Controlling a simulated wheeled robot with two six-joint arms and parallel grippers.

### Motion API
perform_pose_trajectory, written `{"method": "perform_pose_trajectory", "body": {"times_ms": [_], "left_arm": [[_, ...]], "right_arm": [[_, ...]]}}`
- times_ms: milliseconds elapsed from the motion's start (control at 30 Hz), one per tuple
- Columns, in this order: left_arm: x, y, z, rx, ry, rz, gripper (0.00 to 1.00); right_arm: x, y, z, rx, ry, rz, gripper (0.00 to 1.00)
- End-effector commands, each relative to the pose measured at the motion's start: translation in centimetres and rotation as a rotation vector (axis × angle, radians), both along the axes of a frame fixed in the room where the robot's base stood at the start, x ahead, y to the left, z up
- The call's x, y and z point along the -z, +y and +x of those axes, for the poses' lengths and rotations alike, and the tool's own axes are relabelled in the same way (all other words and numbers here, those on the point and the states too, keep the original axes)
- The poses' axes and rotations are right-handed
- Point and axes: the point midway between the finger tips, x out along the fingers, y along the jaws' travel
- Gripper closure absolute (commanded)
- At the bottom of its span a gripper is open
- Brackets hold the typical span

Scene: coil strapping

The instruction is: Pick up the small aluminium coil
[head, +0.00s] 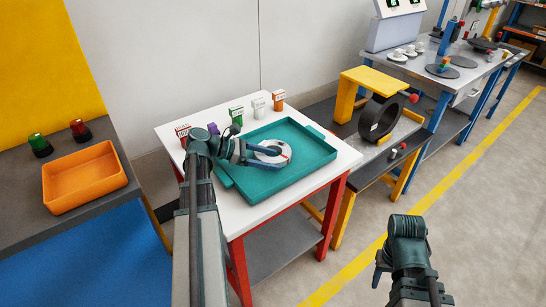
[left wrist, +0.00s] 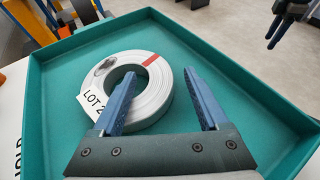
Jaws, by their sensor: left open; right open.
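The small aluminium coil (head: 284,153) is a silvery ring lying flat in the teal tray (head: 318,153). In the left wrist view the coil (left wrist: 158,86) has a red stripe on top and a white tag reading LOT at its left. My left gripper (head: 270,156) is open at the coil. In the wrist view its left finger lies over the coil's hole and its right finger is beyond the right rim, with the ring's wall between them (left wrist: 160,74). I cannot tell whether the fingers touch it. My right gripper (head: 379,271) is open and empty, away from the table.
Several small coloured boxes, one of them orange (head: 278,100), line the white table's back edge. An orange bin (head: 84,178) stands on the left bench. A large dark coil (head: 378,118) stands upright at a yellow frame on the right. The tray's walls surround the coil.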

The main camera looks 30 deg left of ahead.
Motion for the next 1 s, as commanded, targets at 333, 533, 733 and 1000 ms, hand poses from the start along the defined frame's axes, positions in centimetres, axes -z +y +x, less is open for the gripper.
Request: {"method": "perform_pose_trajectory", "body": {"times_ms": [333,533,733,1000], "left_arm": [[0.12,-0.28,0.25,-0.001,0.000,0.000,0.41],[0.14,-0.27,0.23,-0.001,0.001,0.000,0.77],[0.19,-0.24,0.21,-0.002,0.002,0.001,1.00],[0.25,-0.19,0.21,-0.003,0.004,0.003,1.00]], "right_arm": [[0.12,0.00,0.00,0.000,0.000,0.000,0.50],[0.13,0.00,0.00,0.000,0.000,0.000,0.50],[0.14,0.00,0.00,0.000,0.000,0.000,0.50],[0.16,0.00,0.00,0.000,0.000,0.000,0.50]]}}
